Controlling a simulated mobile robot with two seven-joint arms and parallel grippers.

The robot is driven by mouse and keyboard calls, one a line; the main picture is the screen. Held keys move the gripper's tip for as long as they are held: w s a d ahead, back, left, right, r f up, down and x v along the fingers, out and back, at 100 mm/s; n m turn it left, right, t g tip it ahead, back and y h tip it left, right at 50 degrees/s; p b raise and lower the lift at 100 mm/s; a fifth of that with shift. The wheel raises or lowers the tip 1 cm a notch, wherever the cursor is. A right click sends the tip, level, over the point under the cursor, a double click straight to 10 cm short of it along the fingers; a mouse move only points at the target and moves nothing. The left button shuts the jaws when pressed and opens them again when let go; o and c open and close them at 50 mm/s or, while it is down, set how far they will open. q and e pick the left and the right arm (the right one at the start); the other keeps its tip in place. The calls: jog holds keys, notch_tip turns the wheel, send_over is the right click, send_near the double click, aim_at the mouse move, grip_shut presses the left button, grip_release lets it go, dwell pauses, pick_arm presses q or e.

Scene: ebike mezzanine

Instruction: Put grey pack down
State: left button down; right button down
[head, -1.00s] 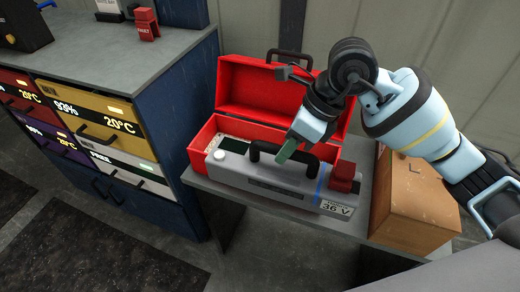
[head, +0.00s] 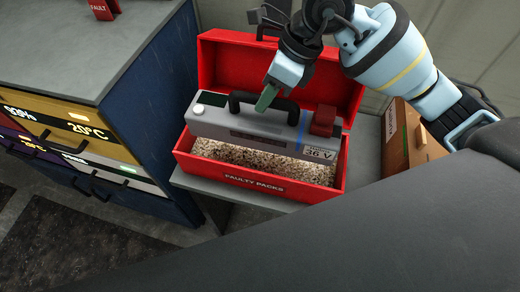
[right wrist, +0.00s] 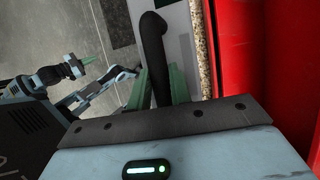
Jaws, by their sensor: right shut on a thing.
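The grey pack (head: 240,122) is a long grey case with a black handle (head: 236,101), a red block on its right end and a white 36 V label. My right gripper (head: 267,98) is shut on the handle, which stands between its green fingers in the right wrist view (right wrist: 160,88). The pack hangs level over the open red box (head: 210,172) marked FAULTY PACKS. Speckled filling (head: 250,156) shows in front of and below the pack. Whether its underside touches the filling is hidden. My left gripper (right wrist: 88,62) is small in the right wrist view; its jaws are unclear.
The box stands on a grey shelf (head: 228,208), its lid open at the back. A brown carton (head: 396,140) is close on the right. A drawer cabinet (head: 130,62) with a red FAULT block (head: 101,9) stands on the left.

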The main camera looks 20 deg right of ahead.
aim_at(265, 116)
jog(key=shift+r, duration=0.25)
jog(key=shift+f, duration=5)
jog(key=c, duration=1.6)
grip_release()
jog(key=shift+s+f, duration=0.1)
jog(key=shift+f, duration=0.15)
jog(key=o, duration=0.3)
